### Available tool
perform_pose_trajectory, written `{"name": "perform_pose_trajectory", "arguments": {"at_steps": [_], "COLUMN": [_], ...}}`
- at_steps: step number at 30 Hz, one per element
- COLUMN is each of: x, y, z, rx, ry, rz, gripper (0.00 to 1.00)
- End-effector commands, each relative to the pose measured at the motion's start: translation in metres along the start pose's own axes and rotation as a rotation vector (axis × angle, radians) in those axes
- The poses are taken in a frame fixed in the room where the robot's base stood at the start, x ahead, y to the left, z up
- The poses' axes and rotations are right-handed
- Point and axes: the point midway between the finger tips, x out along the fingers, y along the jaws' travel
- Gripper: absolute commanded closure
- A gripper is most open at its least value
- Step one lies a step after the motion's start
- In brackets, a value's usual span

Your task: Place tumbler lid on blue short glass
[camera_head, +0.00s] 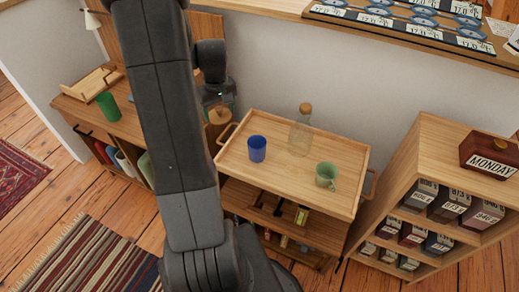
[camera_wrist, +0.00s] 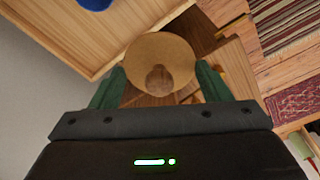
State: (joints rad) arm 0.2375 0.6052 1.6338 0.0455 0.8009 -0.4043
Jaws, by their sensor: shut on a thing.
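The tumbler lid is a round light-wood disc with a knob, seen in the wrist view (camera_wrist: 158,48) between my green fingers. The blue short glass (camera_head: 257,149) stands upright and uncovered on the cart's top, right of and apart from the lid. Its edge also shows at the top of the wrist view (camera_wrist: 95,3).
A shelf unit (camera_head: 440,150) stands at right. A cabinet at left carries a green cup (camera_head: 108,105) and a small wooden tray (camera_head: 90,82). A wall runs behind.

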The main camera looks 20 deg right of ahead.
Motion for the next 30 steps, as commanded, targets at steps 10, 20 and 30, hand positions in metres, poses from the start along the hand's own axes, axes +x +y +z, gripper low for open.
{"name": "perform_pose_trajectory", "arguments": {"at_steps": [10, 20, 30], "x": [-0.008, 0.027, 0.061], "y": [0.086, 0.094, 0.094], "z": [0.067, 0.081, 0.084], "rx": [-0.097, -0.118, -0.118], "ry": [0.012, 0.011, 0.013], "rz": [-0.013, -0.02, -0.018], "gripper": [0.52, 0.52, 0.52]}}
